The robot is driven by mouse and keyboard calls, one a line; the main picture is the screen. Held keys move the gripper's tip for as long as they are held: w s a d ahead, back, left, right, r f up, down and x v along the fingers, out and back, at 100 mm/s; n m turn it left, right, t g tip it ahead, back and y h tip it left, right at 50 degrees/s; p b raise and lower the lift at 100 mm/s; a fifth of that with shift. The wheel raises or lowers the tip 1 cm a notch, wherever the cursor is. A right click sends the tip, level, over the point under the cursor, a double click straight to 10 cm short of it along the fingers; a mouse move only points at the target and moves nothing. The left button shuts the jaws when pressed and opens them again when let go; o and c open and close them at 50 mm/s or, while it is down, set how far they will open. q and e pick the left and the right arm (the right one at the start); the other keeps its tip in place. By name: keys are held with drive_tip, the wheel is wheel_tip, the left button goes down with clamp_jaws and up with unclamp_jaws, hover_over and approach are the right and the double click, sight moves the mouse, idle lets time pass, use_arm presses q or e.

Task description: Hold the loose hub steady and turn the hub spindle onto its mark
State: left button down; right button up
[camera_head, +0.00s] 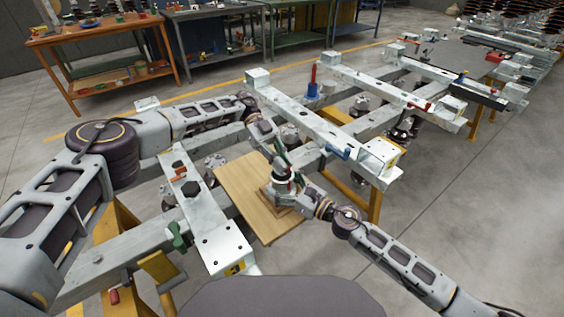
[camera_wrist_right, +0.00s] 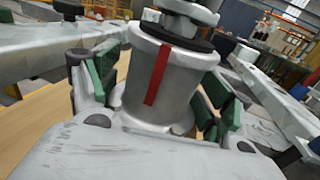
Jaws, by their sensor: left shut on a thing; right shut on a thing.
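The hub (camera_wrist_right: 180,85) is a pale grey cylinder with a vertical red stripe on its side. A black ring and a grey spindle (camera_wrist_right: 184,22) rise from its top, and the upper end is cut off by the wrist view's edge. The hub also shows small in the head view (camera_head: 281,174), above a wooden board (camera_head: 236,186). My right gripper (camera_wrist_right: 158,100) is shut on the hub, its green pads on both sides. My left gripper (camera_head: 281,159) reaches down from above and is shut on the spindle, largely hidden by its own fingers. I cannot make out a second mark.
White frame beams flank the board, one at the left (camera_head: 202,215) and one at the upper right (camera_head: 325,128). A blue clamp (camera_head: 338,153) and a green clamp (camera_head: 177,236) sit on the frames. Workbenches (camera_head: 100,32) stand at the back. Open floor lies at the right.

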idle(0.4)
use_arm(q)
drive_tip(key=c, duration=1.6)
unclamp_jaws()
drive_tip(key=shift+o, duration=0.2)
drive_tip(key=shift+r, duration=0.15)
drive_tip(key=shift+r, duration=4.85)
use_arm(e)
drive_tip(key=o, duration=2)
drive_tip(key=shift+o, duration=0.2)
drive_tip(key=shift+s+d, duration=0.15)
